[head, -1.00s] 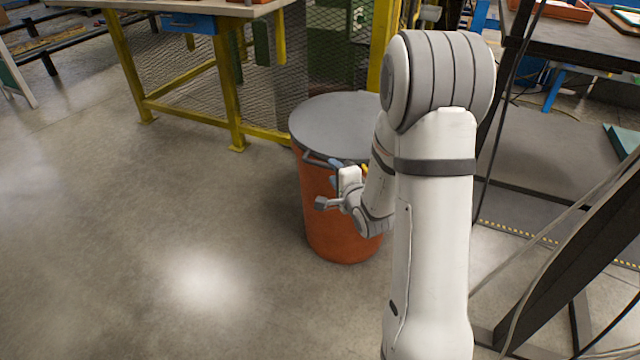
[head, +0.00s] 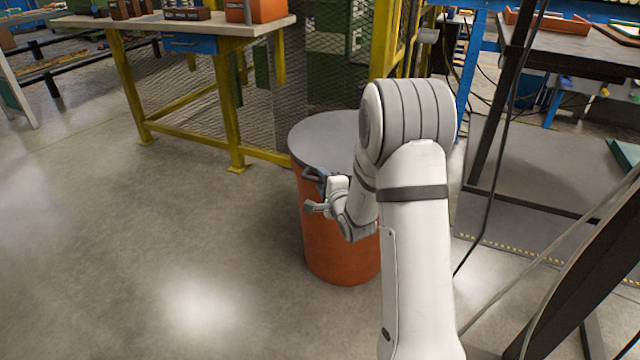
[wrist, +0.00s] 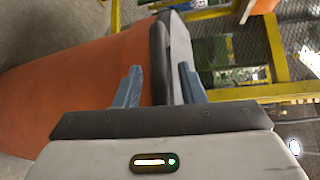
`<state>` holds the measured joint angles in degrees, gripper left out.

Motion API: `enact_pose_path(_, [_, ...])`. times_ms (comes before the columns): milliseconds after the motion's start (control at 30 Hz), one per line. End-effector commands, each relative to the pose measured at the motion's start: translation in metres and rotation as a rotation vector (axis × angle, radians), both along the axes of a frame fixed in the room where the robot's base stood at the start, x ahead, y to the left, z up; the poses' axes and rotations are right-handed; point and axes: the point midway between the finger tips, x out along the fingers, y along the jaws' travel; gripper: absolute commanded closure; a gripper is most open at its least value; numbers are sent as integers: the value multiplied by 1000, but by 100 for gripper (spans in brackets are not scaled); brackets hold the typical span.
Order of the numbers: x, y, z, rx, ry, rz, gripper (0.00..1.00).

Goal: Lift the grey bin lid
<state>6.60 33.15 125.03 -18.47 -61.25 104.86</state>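The grey bin lid (head: 325,133) is a flat disc on top of the orange bin (head: 336,245), with a dark handle-like edge at its near left side. My gripper (head: 318,176) is at that near edge, and my arm hides the lid's right part. In the wrist view the lid (wrist: 181,50) is seen edge-on, with a dark strip along it, beside the orange bin wall (wrist: 75,90). My gripper (wrist: 159,84) has its two blue-grey fingers apart, with the lid's edge between them. Orange shows between the left finger and the dark strip.
A workbench (head: 228,110) with yellow legs stands behind the bin, next to a mesh fence (head: 300,75). A dark table frame (head: 545,60) with hanging cables is at the right. The floor (head: 130,240) left of the bin is clear.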

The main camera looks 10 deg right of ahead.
Motion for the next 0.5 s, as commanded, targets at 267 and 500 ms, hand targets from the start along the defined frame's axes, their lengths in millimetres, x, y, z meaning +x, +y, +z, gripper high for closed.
enact_pose_path(267, [0,-1,0,0,0,-1,80])
enact_pose_path(500, [0,-1,0,0,0,-1,99])
